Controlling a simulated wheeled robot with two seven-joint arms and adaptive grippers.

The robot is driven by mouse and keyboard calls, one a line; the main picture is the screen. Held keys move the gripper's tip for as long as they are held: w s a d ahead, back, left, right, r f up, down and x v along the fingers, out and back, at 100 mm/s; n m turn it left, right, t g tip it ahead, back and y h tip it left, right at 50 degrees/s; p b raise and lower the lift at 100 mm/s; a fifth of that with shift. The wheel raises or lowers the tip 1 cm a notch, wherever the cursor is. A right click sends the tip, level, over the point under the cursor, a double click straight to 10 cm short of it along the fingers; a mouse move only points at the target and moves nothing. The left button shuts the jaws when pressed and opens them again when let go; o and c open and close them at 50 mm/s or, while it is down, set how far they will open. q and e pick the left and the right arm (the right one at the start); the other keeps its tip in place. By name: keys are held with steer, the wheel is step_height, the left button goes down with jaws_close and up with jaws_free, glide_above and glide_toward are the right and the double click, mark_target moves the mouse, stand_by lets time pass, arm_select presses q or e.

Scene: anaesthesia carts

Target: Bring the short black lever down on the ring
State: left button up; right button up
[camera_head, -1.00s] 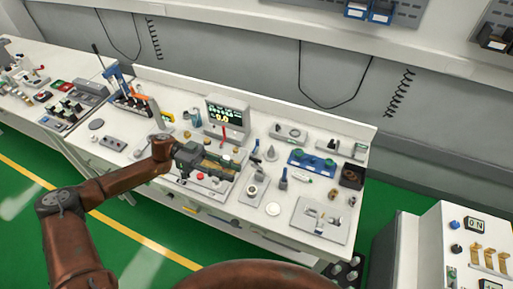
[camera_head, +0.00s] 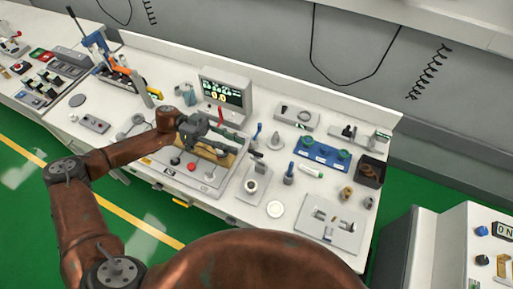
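My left gripper (camera_head: 205,130) is grey and hangs over a grey fixture plate (camera_head: 208,184) at the front of the bench. Its fingers blend with the fixture, so I cannot tell if they are open or touching anything. A small black knob (camera_head: 175,160) and a red knob (camera_head: 192,166) stand on the plate below it. A small ring-shaped part (camera_head: 251,186) sits on a pale plate to the right. I cannot clearly pick out the short black lever; a black-tipped lever (camera_head: 73,15) rises from the blue press at far left. My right gripper is out of view.
A display box (camera_head: 225,95) stands behind the gripper, with a red handle (camera_head: 221,115) in front. A blue block (camera_head: 320,154), a dark box (camera_head: 371,171) and a plate with metal parts (camera_head: 332,222) lie right.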

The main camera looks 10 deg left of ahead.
mark_target(255, 152)
arm_select(q)
steer(key=x, duration=0.7)
steer(key=shift+d+f+p, duration=0.3)
steer(key=shift+d+f, duration=0.05)
steer(key=shift+f, duration=0.05)
steer(key=shift+c, duration=0.7)
jaws_close()
